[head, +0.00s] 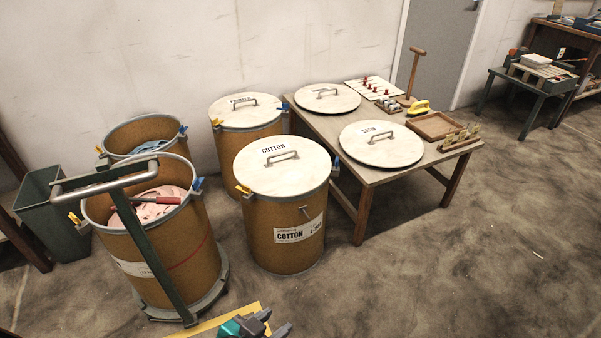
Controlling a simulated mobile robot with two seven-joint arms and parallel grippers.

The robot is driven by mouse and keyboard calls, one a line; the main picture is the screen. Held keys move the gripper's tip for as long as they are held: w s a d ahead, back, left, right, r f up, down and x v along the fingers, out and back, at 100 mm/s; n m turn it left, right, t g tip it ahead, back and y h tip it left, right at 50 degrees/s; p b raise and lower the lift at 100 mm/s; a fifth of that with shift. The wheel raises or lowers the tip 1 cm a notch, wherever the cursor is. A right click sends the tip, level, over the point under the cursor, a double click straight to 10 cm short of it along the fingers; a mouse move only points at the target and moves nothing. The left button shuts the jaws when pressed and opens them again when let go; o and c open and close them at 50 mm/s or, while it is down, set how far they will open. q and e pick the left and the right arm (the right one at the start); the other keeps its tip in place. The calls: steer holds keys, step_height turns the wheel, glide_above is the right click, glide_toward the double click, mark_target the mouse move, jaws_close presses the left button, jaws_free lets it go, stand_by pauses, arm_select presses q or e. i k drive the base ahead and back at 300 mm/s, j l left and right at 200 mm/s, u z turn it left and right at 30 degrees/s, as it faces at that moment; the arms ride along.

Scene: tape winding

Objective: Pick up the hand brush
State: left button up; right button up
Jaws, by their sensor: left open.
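My left gripper (273,323) shows at the bottom edge of the head view, open and empty. It is far from the table, in front of the drums. My right gripper is not in view.
The wooden table (385,178) also holds round lids (382,152), a wooden tray (434,125) and a peg rack (459,139). A closed cotton drum (285,225) stands left of it. An open drum on a trolley (175,255) stands further left.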

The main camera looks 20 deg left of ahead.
mark_target(419, 108)
steer(key=i+l+z, duration=0.2)
steer(key=i+z, duration=0.5)
steer(key=i, duration=0.2)
steer(key=i+z, duration=0.7)
steer(key=i, duration=1.1)
steer(key=i+u, duration=0.1)
steer(key=i, duration=1.3)
steer(key=i+u, duration=0.3)
steer(key=i, duration=0.35)
steer(key=i+l+u, duration=0.25)
steer(key=i, duration=0.4)
steer(key=i+j+u, duration=0.1)
steer(key=i+u, duration=0.4)
steer(key=i+l+u, duration=0.1)
steer(key=i+u, duration=0.35)
steer(key=i, duration=0.15)
steer(key=i+j+u, duration=0.1)
steer(key=i+u, duration=0.15)
steer(key=u, duration=0.2)
steer(key=i+u, duration=0.2)
steer(key=u, duration=0.2)
steer(key=i+l+u, duration=0.1)
steer(key=i+u, duration=0.15)
steer(key=u, duration=0.2)
